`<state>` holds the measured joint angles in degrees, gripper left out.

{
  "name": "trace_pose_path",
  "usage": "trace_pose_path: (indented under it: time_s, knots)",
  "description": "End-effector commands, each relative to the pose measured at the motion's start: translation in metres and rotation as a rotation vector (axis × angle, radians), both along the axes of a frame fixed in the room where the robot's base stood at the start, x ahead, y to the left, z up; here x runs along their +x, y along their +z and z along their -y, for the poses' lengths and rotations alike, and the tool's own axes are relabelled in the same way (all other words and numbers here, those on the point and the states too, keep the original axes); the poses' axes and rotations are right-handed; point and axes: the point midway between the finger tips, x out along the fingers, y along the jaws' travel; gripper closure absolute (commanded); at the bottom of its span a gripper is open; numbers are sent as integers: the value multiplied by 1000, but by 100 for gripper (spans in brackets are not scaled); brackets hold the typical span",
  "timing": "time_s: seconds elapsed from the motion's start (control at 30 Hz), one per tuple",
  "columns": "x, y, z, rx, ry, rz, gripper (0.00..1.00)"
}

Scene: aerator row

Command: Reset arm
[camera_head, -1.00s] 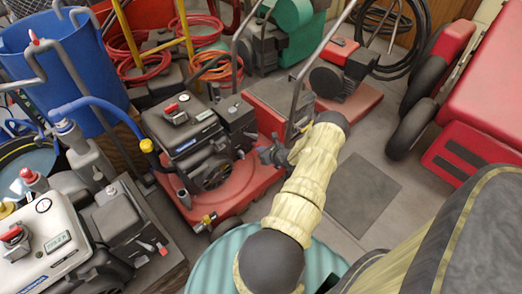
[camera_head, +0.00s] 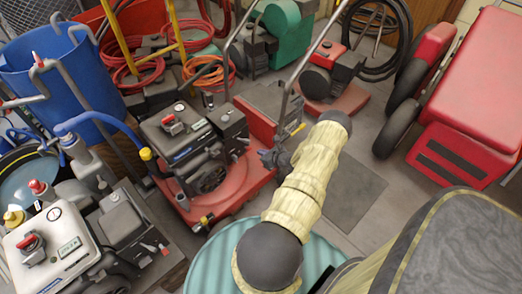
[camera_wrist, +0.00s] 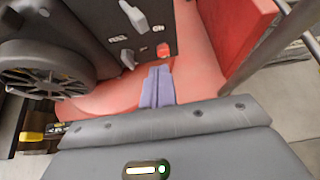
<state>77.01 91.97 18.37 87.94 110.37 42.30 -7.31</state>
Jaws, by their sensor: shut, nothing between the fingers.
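My gripper (camera_head: 270,158) is at the right side of the red-decked engine machine (camera_head: 222,192), close to its engine. In the wrist view, my gripper (camera_wrist: 158,88) shows two bluish-grey fingers pressed together with nothing between them. They point at the red deck (camera_wrist: 198,70), just below a dark panel (camera_wrist: 125,35) with a grey lever and a small red switch. I cannot tell whether the fingertips touch the machine.
A white-topped engine unit (camera_head: 65,245) stands at lower left, near a blue barrel (camera_head: 60,70). A metal handle bar (camera_head: 300,70) rises beside my gripper. A red wheeled machine (camera_head: 485,75) stands at right. Bare floor (camera_head: 385,150) lies between it and my arm.

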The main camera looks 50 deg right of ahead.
Motion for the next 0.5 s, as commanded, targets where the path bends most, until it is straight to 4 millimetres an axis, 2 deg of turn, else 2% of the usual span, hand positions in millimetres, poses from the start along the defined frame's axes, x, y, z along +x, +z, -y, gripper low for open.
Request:
trace_pose_path:
  time_s: [0.1, 0.5]
  knots:
    - [-4, 8, -1, 0, 1, -1, 100]
    - [-5, 7, -1, 0, 2, 0, 100]
